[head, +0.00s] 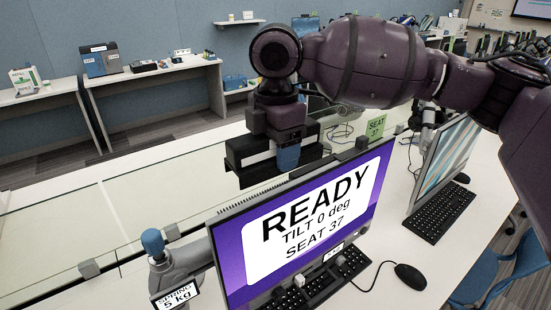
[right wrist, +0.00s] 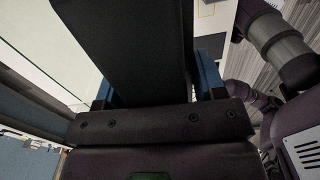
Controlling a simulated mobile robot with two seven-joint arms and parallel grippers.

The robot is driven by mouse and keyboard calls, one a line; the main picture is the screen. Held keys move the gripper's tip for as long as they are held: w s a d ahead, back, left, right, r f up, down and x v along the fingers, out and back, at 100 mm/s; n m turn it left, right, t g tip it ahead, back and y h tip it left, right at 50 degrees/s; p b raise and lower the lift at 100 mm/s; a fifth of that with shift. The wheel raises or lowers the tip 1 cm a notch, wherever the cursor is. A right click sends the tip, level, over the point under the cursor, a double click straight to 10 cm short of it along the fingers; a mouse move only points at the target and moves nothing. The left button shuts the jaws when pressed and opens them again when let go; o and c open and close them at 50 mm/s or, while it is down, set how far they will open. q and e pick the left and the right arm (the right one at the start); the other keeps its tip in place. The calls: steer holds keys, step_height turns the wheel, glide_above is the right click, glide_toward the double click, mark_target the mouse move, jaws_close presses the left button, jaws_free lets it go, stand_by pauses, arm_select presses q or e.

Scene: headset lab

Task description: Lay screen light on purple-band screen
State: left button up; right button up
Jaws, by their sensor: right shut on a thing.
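The purple-band screen (head: 232,262) stands on the desk in the head view, showing READY, TILT 0 deg and SEAT 37. My right gripper (head: 288,157) points down just above and behind its top edge as seen here. It is shut on the screen light (head: 244,176), a dark bar partly hidden by the gripper. In the right wrist view the dark bar (right wrist: 140,50) runs away between the blue fingers. I cannot tell whether the light touches the screen. My left gripper is not in view.
A glass divider (head: 120,215) runs left of the screen. A SPRING 5 kg arm (head: 170,272) with a blue knob is beside it. A keyboard (head: 350,262) and mouse (head: 410,276) lie in front. A second monitor (head: 447,155) stands to the right.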

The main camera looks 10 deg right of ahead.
mark_target(272, 190)
steer(key=shift+w+a+r+n, duration=0.3)
steer(key=shift+w+a+r, duration=0.05)
steer(key=shift+r, duration=0.2)
steer(key=shift+s, duration=0.2)
steer(key=shift+w+f, duration=0.1)
steer(key=shift+f, duration=2.8)
steer(key=shift+f, duration=1.65)
stand_by(0.5)
steer(key=o, duration=1.6)
steer(key=shift+o, duration=0.2)
steer(key=shift+f, duration=0.15)
